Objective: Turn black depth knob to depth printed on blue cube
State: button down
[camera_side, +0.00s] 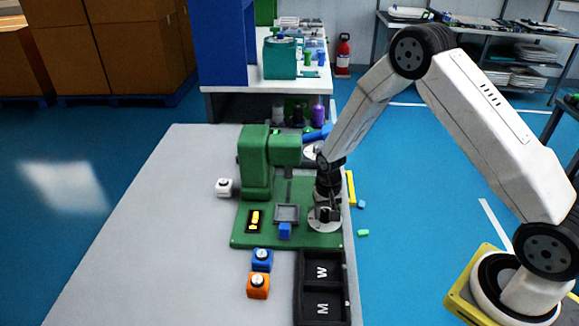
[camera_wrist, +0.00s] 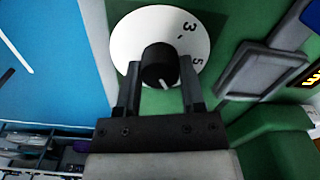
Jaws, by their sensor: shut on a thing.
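The black depth knob (camera_wrist: 159,66) stands at the middle of a white round dial (camera_wrist: 133,40) on the green machine (camera_side: 255,160). The printed numbers 3 and 5 show on the dial's right part in the wrist view. The knob's white mark points toward the bottom of that picture, away from both numbers. My gripper (camera_wrist: 160,75) is shut on the knob, one finger on each side. In the side view my gripper (camera_side: 326,212) is over the dial and hides the knob.
A grey square plate (camera_side: 287,213) and a small yellow-lit display (camera_side: 254,220) lie left of the dial.

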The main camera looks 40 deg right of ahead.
aim_at(326, 212)
jog(key=shift+w, duration=0.1)
dwell(0.3)
jog(key=shift+c, duration=1)
grip_release()
jog(key=shift+r, duration=0.1)
jog(key=shift+r, duration=3.85)
jog(key=shift+r, duration=0.15)
jog(key=s+a+r+n+t, duration=0.1)
jog(key=s+a+r+n, duration=0.1)
jog(key=s+r, duration=0.3)
jog(key=s+a+r+n+t, duration=0.1)
jog(key=s+r+n, duration=0.3)
jog(key=s, duration=0.6)
jog(key=shift+s+a+r+t, duration=0.3)
jog(key=shift+s+a+r, duration=0.05)
jog(key=shift+a+r, duration=0.15)
